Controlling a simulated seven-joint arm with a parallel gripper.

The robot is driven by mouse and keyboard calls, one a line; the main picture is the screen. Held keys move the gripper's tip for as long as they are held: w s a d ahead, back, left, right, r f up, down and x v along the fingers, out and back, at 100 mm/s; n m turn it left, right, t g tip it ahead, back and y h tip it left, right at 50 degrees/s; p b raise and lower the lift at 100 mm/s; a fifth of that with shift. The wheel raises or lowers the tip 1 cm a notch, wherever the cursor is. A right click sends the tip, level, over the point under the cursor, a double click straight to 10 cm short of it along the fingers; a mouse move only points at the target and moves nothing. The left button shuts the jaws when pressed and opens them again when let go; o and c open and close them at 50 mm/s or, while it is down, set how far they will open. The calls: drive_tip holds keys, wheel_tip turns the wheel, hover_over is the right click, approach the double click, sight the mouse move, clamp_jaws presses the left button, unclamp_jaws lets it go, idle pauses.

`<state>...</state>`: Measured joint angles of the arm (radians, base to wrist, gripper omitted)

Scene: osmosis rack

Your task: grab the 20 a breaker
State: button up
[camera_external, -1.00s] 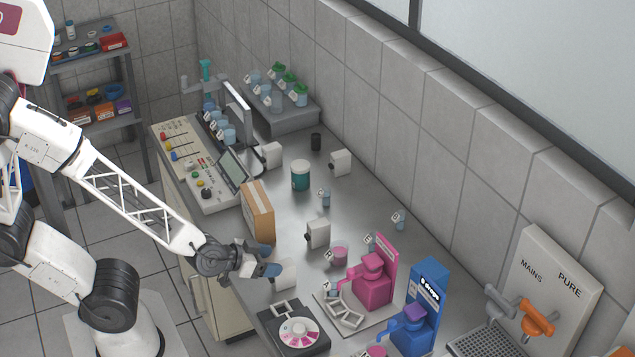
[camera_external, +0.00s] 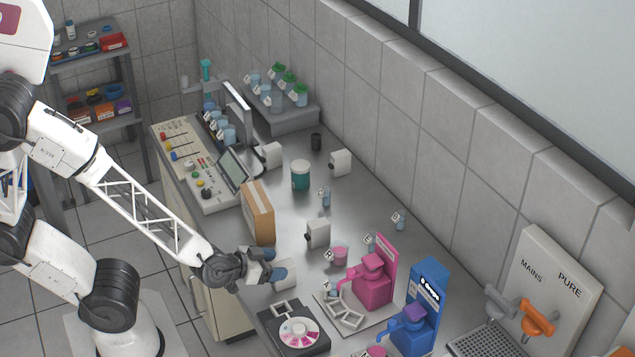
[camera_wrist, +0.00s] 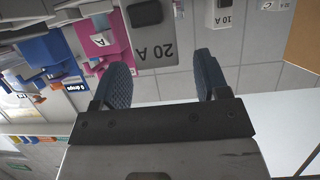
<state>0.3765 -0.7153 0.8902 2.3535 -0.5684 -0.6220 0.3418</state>
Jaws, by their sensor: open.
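The 20 A breaker (camera_wrist: 155,42) is a pale block with a dark part on its face and "20 A" printed on it, upside down in the wrist view. In the external view it is the white block (camera_external: 288,280) at the bench's near edge, partly hidden by my fingers. My gripper (camera_external: 272,264) is open right beside it. In the wrist view the two blue-grey fingers of my gripper (camera_wrist: 160,78) stand apart, with the breaker ahead, between their tips in the picture. I cannot tell whether they touch it.
The 10 A breaker (camera_wrist: 224,14) and another white block (camera_external: 318,233) stand farther along the bench. A cardboard box (camera_external: 258,212) is close behind my gripper. A dark device with a round dial (camera_external: 298,332), a pink machine (camera_external: 372,285) and a blue one (camera_external: 425,305) stand nearby.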

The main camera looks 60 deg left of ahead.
sight(284, 264)
drive_tip(key=shift+x, duration=1.7)
drive_tip(key=c, duration=1.1)
drive_tip(key=shift+r, duration=5)
